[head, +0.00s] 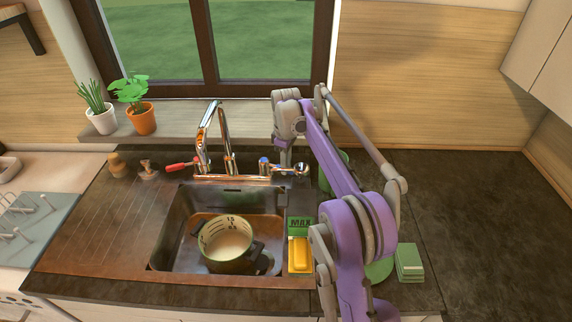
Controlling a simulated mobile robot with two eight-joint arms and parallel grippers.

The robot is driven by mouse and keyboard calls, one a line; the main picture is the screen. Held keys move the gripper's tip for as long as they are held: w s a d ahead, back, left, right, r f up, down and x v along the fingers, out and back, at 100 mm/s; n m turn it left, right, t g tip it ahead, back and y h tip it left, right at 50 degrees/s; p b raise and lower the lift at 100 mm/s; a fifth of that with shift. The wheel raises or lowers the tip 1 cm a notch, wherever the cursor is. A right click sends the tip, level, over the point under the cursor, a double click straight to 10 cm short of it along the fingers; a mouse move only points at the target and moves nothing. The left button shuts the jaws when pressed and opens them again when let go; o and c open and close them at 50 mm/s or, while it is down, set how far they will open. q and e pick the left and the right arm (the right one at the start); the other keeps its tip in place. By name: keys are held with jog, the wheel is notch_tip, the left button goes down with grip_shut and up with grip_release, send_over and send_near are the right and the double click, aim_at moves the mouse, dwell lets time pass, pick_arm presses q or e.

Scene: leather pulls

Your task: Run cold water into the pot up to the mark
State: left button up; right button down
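The pot (228,262) stands upright in the sink (177,225), with scale marks on its pale inner wall. I cannot tell whether it holds water. The chrome tap (228,155) is behind the sink, with a red handle (178,167) at left and a blue-marked handle (264,166) at right. I see no clear stream of water. My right gripper (285,157) points down beside the blue-marked handle. Its fingers are small, and contact is unclear. My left gripper is not in view.
A yellow sponge (299,254) lies right of the sink. A green block (410,262) lies farther right, past my arm. Two potted plants (142,121) stand on the sill. The dark counter at right (490,220) is clear.

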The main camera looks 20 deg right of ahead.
dwell(0.9)
jog(key=m, duration=0.1)
jog(key=s+a+m, duration=0.1)
jog(key=a+m, duration=0.1)
jog(key=m, duration=0.1)
jog(key=shift+s+a, duration=0.15)
jog(key=shift+s, duration=0.1)
jog(key=c, duration=0.8)
grip_release()
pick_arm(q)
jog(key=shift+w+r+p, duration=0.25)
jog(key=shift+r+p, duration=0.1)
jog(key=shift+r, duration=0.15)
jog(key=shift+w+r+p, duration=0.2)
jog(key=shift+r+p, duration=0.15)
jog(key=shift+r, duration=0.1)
pick_arm(e)
notch_tip(320, 180, up, 11)
jog(key=shift+f, duration=0.1)
